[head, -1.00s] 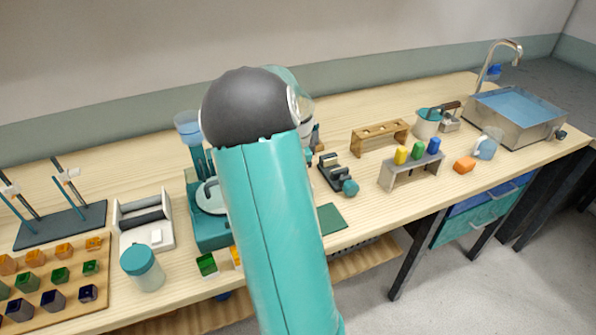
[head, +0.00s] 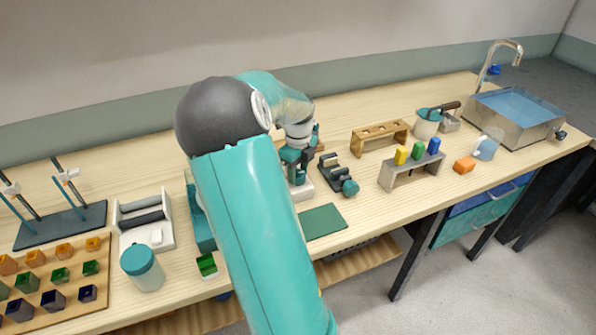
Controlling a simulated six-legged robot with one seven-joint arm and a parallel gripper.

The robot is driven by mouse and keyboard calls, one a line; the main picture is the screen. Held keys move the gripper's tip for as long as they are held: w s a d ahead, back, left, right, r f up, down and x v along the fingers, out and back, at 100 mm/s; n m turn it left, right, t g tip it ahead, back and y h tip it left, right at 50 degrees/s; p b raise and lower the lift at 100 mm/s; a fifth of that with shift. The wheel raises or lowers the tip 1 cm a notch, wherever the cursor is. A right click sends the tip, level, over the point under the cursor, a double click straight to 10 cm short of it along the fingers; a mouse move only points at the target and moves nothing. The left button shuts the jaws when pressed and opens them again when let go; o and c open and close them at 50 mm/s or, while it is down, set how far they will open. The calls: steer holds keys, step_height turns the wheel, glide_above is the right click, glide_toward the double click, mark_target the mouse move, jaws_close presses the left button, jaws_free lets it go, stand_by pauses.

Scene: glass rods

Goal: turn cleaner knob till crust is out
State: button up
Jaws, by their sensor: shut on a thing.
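My gripper (head: 297,172) is small and partly covered by its own wrist, low over the bench in the middle. It is shut on part of a small device with a white base (head: 304,192). The wrist hides most of this device, so I cannot make out the exact part held, or any crust. A dark holder (head: 331,170) with a round teal knob (head: 350,187) stands just right of the gripper, apart from it. I cannot tell from the picture which of the two is the cleaner.
A green mat (head: 323,222) lies in front of the gripper. A grey rack (head: 412,168) with coloured blocks and a wooden rack (head: 379,136) stand to the right. My arm covers much of a teal machine (head: 203,232). A lidded jar (head: 143,268) stands left.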

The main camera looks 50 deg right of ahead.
mark_target(298, 173)
steer(key=shift+m, duration=1.3)
steer(key=o, duration=1)
step_height(298, 173, up, 14)
steer(key=shift+f, duration=0.1)
